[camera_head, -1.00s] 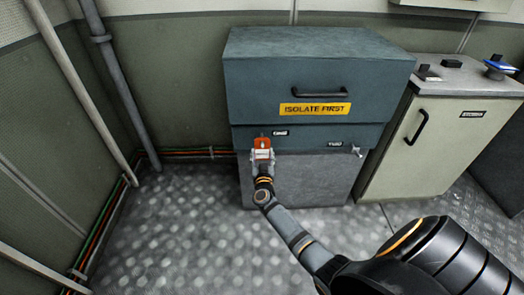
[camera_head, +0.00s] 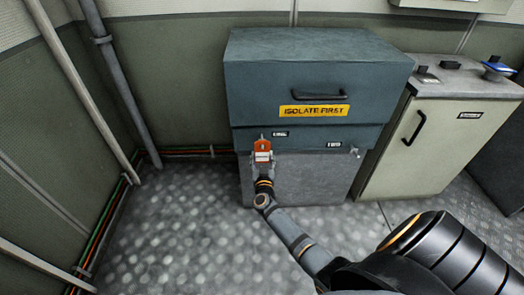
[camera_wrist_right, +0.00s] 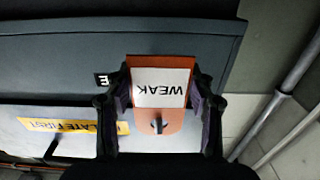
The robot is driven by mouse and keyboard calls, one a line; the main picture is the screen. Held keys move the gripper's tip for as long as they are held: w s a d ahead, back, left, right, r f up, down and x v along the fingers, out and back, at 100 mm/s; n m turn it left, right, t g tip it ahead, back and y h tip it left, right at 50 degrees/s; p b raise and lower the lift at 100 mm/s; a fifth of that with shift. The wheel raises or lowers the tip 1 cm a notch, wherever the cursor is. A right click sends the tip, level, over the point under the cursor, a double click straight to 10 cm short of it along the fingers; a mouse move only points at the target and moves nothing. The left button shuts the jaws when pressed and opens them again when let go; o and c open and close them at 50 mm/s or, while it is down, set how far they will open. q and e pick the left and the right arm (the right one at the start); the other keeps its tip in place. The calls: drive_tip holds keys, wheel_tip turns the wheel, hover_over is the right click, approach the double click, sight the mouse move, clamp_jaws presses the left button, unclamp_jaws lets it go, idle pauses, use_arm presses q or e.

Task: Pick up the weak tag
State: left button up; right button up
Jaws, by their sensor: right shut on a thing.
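The weak tag (camera_head: 262,149) is orange with a white label. It is at the lower left front of the blue-grey cabinet (camera_head: 318,75), by the hook under the left small label. In the right wrist view the tag (camera_wrist_right: 163,82) reads WEAK, upside down, and sits between the fingers. My right gripper (camera_head: 263,160) is shut on the tag; it also shows in the right wrist view (camera_wrist_right: 160,110). I cannot tell whether the tag still touches the hook. My left gripper is not in view.
A second hook (camera_head: 354,152) sticks out at the cabinet's lower right. A pale cabinet (camera_head: 440,145) with a black handle stands to the right. Pipes (camera_head: 118,85) run along the left wall. The metal floor (camera_head: 185,230) at left is clear.

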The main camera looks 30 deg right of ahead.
sight(263, 156)
drive_tip(key=shift+s+a+r+p, duration=0.4)
drive_tip(key=shift+s+a+p, duration=0.05)
drive_tip(key=shift+s+p, duration=0.2)
drive_tip(key=shift+s, duration=0.15)
drive_tip(key=shift+a+f, duration=0.1)
drive_tip(key=shift+f, duration=0.05)
drive_tip(key=shift+s, duration=0.15)
drive_tip(key=shift+p+v, duration=0.7)
drive_tip(key=shift+v, duration=0.3)
drive_tip(key=shift+r+p+v, duration=0.1)
drive_tip(key=shift+p+v, duration=0.55)
drive_tip(key=shift+v, duration=0.55)
drive_tip(key=shift+r+p+v, duration=0.15)
drive_tip(key=shift+p+v, duration=0.45)
drive_tip(key=shift+v, duration=0.65)
